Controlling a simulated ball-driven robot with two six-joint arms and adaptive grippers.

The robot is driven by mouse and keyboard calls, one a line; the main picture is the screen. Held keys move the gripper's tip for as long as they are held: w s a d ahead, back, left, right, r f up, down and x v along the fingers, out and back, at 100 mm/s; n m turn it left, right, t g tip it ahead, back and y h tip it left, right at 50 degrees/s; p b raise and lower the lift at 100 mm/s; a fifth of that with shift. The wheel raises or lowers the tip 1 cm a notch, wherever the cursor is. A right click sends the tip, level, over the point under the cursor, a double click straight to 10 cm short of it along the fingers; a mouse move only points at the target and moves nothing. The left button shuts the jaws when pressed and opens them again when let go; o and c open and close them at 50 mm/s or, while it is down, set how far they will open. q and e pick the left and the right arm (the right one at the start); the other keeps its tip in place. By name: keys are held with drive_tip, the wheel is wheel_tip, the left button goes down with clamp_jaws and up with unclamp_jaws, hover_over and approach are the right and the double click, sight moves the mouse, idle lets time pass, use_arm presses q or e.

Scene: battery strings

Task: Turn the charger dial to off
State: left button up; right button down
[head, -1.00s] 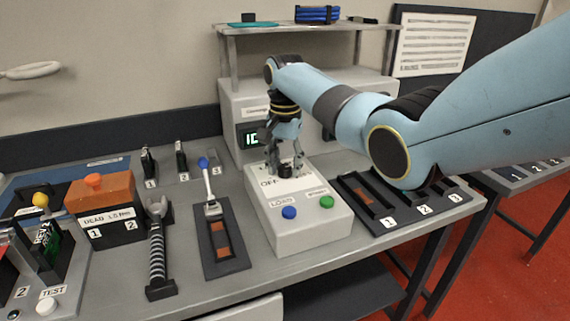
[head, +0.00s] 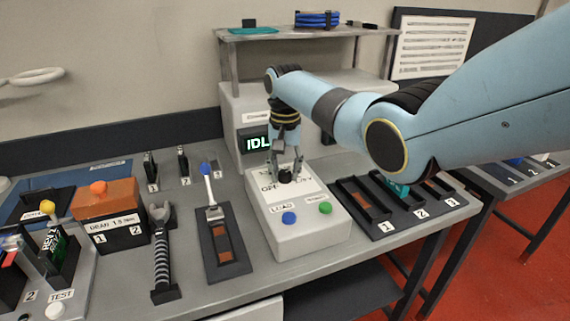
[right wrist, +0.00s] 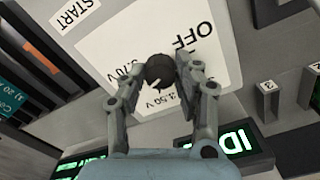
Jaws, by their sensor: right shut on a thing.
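The charger dial (head: 285,177) is a small black round knob on the white label plate of the charger box (head: 310,236). In the right wrist view the dial (right wrist: 160,68) sits between OFF and the voltage markings. My right gripper (head: 284,170) is shut on the dial from above, with a fingertip on either side of it in the right wrist view (right wrist: 160,75). The gripper partly hides the dial and its labels in the head view. I cannot tell for sure where the dial points. My left gripper is not in view.
A blue button (head: 289,218) and a green button (head: 325,207) are on the box front. The display (head: 257,143) behind shows IDL, partly covered. A slotted tray (head: 362,207) stands right. A blue-tipped lever (head: 207,180) is left. A shelf (head: 300,31) is above.

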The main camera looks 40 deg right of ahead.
drive_tip(key=n+p, duration=0.1)
drive_tip(key=n, duration=0.2)
drive_tip(key=shift+r+n+p, duration=0.15)
drive_tip(key=shift+n+p, duration=0.2)
drive_tip(key=shift+n, duration=0.05)
drive_tip(key=n+p, duration=0.1)
drive_tip(key=n, duration=0.2)
drive_tip(key=shift+n, duration=0.3)
drive_tip(key=n, duration=0.3)
drive_tip(key=shift+w+n+p, duration=0.1)
drive_tip(key=shift+n+p, duration=0.2)
drive_tip(key=shift+p, duration=0.1)
drive_tip(key=n, duration=0.4)
drive_tip(key=shift+n, duration=0.3)
drive_tip(key=n, duration=0.3)
drive_tip(key=shift+n+p, duration=0.3)
drive_tip(key=shift+p, duration=0.05)
drive_tip(key=n, duration=0.9)
drive_tip(key=shift+n, duration=1.9)
